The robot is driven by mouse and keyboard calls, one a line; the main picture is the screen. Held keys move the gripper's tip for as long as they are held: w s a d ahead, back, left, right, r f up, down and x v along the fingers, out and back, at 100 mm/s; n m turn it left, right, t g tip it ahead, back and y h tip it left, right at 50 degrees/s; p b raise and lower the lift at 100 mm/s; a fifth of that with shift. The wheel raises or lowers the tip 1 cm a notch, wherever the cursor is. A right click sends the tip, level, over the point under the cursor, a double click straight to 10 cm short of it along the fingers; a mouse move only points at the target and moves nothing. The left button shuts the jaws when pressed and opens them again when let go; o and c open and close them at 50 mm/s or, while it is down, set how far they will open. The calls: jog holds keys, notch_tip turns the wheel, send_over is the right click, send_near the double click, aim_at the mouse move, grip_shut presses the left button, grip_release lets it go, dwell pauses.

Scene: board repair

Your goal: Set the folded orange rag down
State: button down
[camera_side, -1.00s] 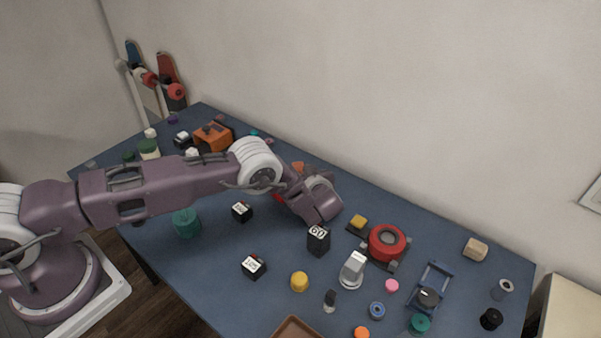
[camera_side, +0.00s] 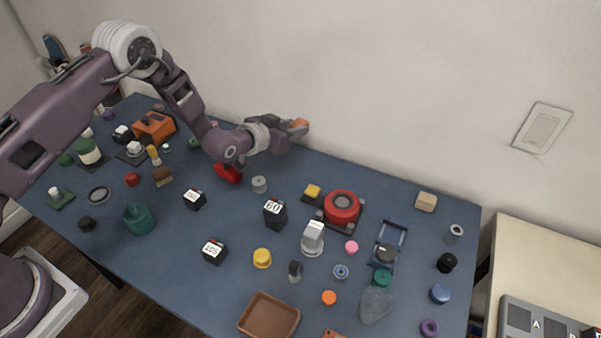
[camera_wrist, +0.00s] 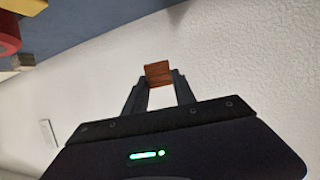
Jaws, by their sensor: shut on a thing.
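The folded orange rag (camera_side: 298,125) is held at the tip of my gripper (camera_side: 288,127), above the back part of the blue table and close to the wall. In the wrist view the rag (camera_wrist: 158,74) shows as a small square pinched between the two dark fingertips (camera_wrist: 158,85). My gripper is shut on it. The rag is in the air and touches nothing but the fingers.
The blue table (camera_side: 330,295) carries many small parts. A red round piece (camera_side: 342,206) on a dark base, a yellow block (camera_side: 312,191), a grey cylinder (camera_side: 259,184) and a red thing (camera_side: 228,172) lie near the arm. A brown tray (camera_side: 268,315) is at the front.

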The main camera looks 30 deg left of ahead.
aim_at(295, 178)
jog(key=s+f, duration=0.1)
jog(key=f, duration=0.2)
jog(key=s+d+f+m+h, duration=0.1)
jog(key=f, duration=0.3)
jog(key=s+d+f+m+h, duration=0.1)
jog(key=f, duration=0.3)
jog(key=shift+s+g, duration=0.15)
jog(key=shift+g, duration=0.15)
jog(key=shift+f, duration=0.1)
jog(key=c, duration=1)
grip_release()
jog(key=shift+f, duration=0.1)
jog(key=shift+c, duration=0.2)
